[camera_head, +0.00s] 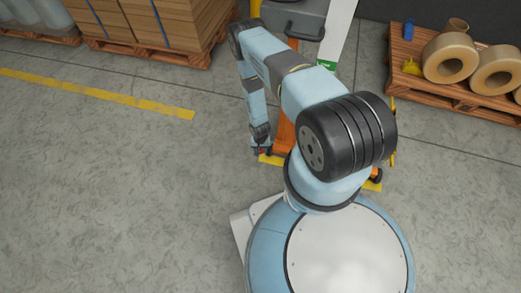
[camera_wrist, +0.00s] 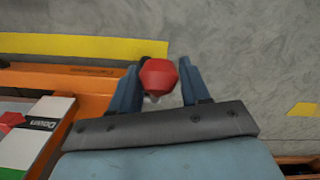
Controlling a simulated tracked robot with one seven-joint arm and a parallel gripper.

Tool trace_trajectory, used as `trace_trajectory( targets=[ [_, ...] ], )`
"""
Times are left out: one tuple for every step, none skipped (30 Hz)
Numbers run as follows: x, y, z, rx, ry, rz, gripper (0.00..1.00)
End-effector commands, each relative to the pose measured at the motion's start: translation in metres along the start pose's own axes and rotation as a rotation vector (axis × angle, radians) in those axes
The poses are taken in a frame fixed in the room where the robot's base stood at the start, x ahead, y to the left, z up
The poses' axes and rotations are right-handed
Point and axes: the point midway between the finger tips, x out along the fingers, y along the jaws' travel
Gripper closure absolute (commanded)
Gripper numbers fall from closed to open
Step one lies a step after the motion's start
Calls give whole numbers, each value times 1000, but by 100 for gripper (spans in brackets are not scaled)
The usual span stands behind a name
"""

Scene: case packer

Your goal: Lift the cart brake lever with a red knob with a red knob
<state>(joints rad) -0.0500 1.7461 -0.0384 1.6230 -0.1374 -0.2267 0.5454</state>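The lever's red knob (camera_wrist: 158,76) is faceted and sits between the two blue fingers of my gripper (camera_wrist: 162,72) in the wrist view. A short bit of pale stem shows just below it. The knob nearly fills the gap between the fingers; whether both press on it cannot be told. In the head view my gripper (camera_head: 259,146) points down low beside the orange cart (camera_head: 284,134), and the knob is mostly hidden there. The rest of the lever is hidden.
Yellow floor tape (camera_wrist: 80,47) runs near the cart. Pallets with boxes (camera_head: 165,25) and tape rolls (camera_head: 450,57) stand behind. Floor at left is clear.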

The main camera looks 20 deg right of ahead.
Motion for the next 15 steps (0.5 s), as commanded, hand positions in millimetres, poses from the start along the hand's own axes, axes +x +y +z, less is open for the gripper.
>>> trace_trajectory(
  targets=[
    [0,0,0,-1,0,1,67],
    [0,0,0,-1,0,1,70],
    [0,0,0,-1,0,1,74],
    [0,0,0,-1,0,1,76],
    [0,0,0,-1,0,1,79],
    [0,0,0,-1,0,1,83],
    [0,0,0,-1,0,1,86],
    [0,0,0,-1,0,1,89],
    [0,0,0,-1,0,1,93],
    [0,0,0,-1,0,1,96],
    [0,1,0,-1,0,1,98],
    [0,1,0,-1,0,1,100],
    [0,1,0,-1,0,1,100],
    [0,1,0,-1,0,2,100],
    [0,1,0,-1,0,2,100]
  ],
)
